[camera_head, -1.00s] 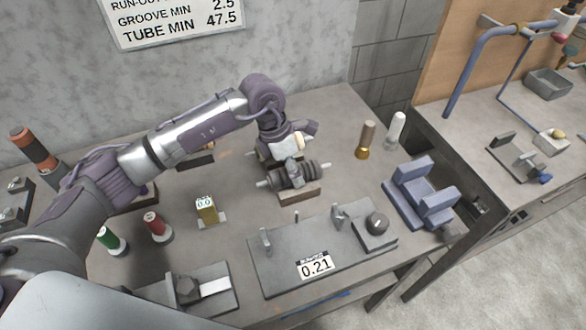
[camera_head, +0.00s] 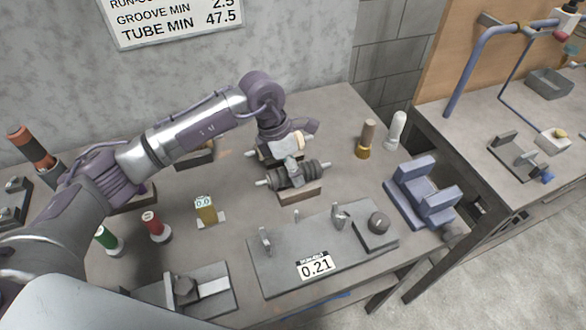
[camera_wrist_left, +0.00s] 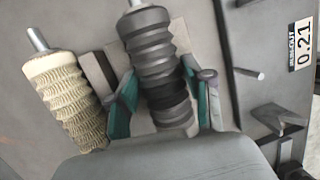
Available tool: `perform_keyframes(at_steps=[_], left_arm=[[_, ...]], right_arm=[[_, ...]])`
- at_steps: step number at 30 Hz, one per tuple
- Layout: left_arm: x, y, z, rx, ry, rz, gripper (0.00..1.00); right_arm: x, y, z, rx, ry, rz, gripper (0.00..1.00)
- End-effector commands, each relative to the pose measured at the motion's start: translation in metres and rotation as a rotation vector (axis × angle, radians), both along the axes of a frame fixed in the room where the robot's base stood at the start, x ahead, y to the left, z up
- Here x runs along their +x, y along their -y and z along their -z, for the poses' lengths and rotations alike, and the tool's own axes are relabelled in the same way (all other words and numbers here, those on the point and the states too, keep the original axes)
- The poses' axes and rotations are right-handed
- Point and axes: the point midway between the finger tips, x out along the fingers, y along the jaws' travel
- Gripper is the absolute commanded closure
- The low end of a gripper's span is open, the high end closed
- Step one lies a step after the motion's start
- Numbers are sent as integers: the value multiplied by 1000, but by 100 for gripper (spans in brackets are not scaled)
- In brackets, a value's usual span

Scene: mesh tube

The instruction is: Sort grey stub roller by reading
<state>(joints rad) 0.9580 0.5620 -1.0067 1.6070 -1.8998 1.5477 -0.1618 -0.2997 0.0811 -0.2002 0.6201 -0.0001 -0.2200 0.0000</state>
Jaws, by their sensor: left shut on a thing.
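The grey stub roller (camera_head: 312,172) is a dark ribbed cylinder with pale shaft ends, lying level at its wooden rest in the middle of the bench. My left gripper (camera_head: 293,172) is shut around the middle of it. In the left wrist view the teal-padded fingers (camera_wrist_left: 160,105) lie on both sides of the grey roller (camera_wrist_left: 150,45). A cream ribbed roller (camera_wrist_left: 62,95) lies beside it, partly hidden behind my gripper in the head view. The run-out gauge plate (camera_head: 285,262) shows 0.21 on its label (camera_head: 314,265). My right gripper is not in view.
A blue cradle (camera_head: 420,192) stands at the bench's right edge. Two upright bottles (camera_head: 366,139) stand behind it. A small yellow gauge (camera_head: 206,210) reads 0.0. Red (camera_head: 155,226) and green (camera_head: 107,238) markers stand at left. A wall sign (camera_head: 180,15) lists limits.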

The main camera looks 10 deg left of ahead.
Motion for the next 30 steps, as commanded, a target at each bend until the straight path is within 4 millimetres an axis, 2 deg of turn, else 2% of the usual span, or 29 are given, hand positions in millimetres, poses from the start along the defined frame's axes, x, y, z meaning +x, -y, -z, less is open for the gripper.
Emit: perform_keyframes(at_steps=[7,8,12,23,26,30], left_arm=[[-1,0,1,1,-2,1,100],[-1,0,1,1,-2,1,44],[-1,0,1,1,-2,1,21],[0,-1,-1,2,-1,-1,20],[0,-4,-11,2,1,-1,20],[1,-11,-36,1,4,-1,20]], right_arm=[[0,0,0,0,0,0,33],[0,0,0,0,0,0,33],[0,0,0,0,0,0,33],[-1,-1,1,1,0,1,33],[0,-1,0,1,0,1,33],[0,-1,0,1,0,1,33]])
